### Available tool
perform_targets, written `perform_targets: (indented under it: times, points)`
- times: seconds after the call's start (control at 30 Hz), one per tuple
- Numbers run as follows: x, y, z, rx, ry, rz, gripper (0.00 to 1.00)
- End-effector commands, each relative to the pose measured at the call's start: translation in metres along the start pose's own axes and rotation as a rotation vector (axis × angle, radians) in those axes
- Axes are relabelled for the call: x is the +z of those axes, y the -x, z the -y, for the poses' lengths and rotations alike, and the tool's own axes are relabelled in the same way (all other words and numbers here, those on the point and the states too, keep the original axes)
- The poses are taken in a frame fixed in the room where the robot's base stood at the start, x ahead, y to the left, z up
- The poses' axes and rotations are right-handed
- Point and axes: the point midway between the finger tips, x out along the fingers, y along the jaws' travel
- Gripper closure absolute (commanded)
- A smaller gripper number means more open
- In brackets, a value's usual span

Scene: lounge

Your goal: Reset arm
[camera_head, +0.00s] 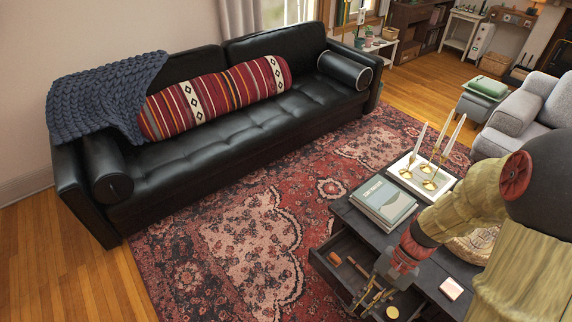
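My arm reaches in from the right edge, in pale yellow-green with red joints. My gripper (370,298) points down over the open drawer (325,265) of the dark coffee table (345,212). Its fingers are small and overlap the drawer's contents, so I cannot tell whether they are apart or hold anything. A brown wooden-handled item (357,267) lies in the drawer to the left of the gripper. A round gold item (392,312) shows just right of the fingers. My arm hides part of the tabletop.
On the table are stacked books (385,203), a white tray (402,168) with gold candle holders (430,184), and a small pinkish-white square item (451,289). A black sofa (225,120) stands behind, a grey armchair (515,115) at right. The patterned rug (230,240) between is clear.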

Motion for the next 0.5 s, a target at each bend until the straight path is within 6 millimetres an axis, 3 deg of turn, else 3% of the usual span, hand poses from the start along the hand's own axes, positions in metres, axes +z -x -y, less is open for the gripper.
perform_targets:
  times: [0.2,0.5]
  points:
    - [0.019,0.063,-0.002,0.115,0.277,-0.250,0.84]
    - [0.060,0.142,0.004,0.223,0.535,-0.573,0.84]
